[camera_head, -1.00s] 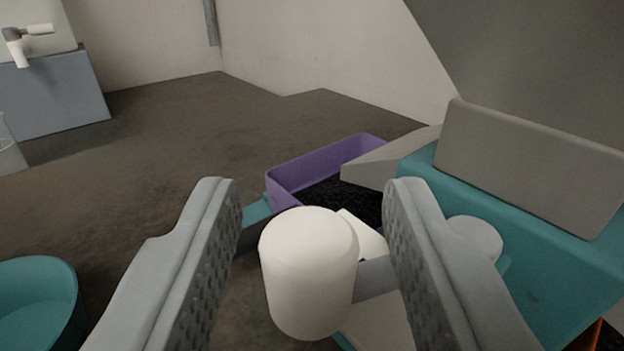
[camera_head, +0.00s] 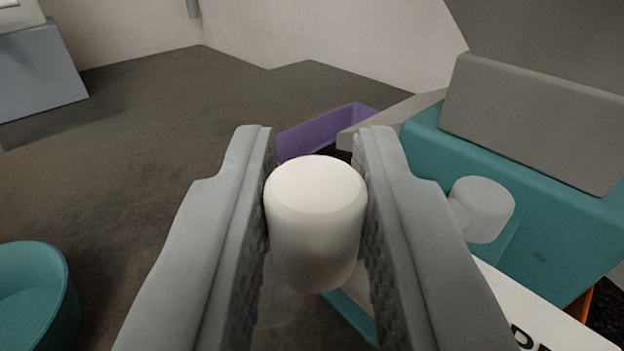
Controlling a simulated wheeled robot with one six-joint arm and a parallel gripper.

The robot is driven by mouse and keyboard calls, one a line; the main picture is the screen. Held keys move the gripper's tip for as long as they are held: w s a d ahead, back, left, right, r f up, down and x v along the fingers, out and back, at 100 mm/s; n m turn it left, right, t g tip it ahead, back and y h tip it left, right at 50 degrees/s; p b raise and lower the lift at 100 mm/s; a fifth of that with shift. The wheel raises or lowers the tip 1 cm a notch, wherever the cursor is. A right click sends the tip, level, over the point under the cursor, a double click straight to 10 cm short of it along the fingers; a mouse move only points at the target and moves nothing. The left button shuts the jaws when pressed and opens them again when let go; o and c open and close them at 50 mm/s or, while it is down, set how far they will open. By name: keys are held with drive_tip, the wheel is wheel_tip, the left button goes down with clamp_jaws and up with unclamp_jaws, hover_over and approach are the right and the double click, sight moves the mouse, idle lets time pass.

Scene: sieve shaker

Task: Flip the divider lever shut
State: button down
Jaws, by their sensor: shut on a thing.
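A white rounded cylindrical knob (camera_head: 316,222) stands between the fingers of my gripper (camera_head: 316,205) in the middle of the view. It appears to be the divider lever's handle. Both textured pads press against its sides, and the gripper is shut on it. The rest of the lever is hidden behind the knob and the right finger. A teal machine body (camera_head: 530,235) with a grey panel (camera_head: 540,125) stands on the right. A second, greyer round knob (camera_head: 483,208) sits on the machine's side, to the right of my right finger.
A purple tray (camera_head: 325,132) lies beyond the fingers, partly hidden. A white plate with dark lettering (camera_head: 545,318) is at the lower right. A teal round container (camera_head: 35,300) stands at the lower left. A grey block (camera_head: 40,70) is at the far left. The floor between is clear.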

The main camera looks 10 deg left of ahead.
drive_tip(key=shift+w+m+h, duration=0.1)
drive_tip(key=shift+m+h, duration=0.2)
drive_tip(key=shift+h, duration=0.2)
drive_tip(key=c, duration=1.3)
unclamp_jaws()
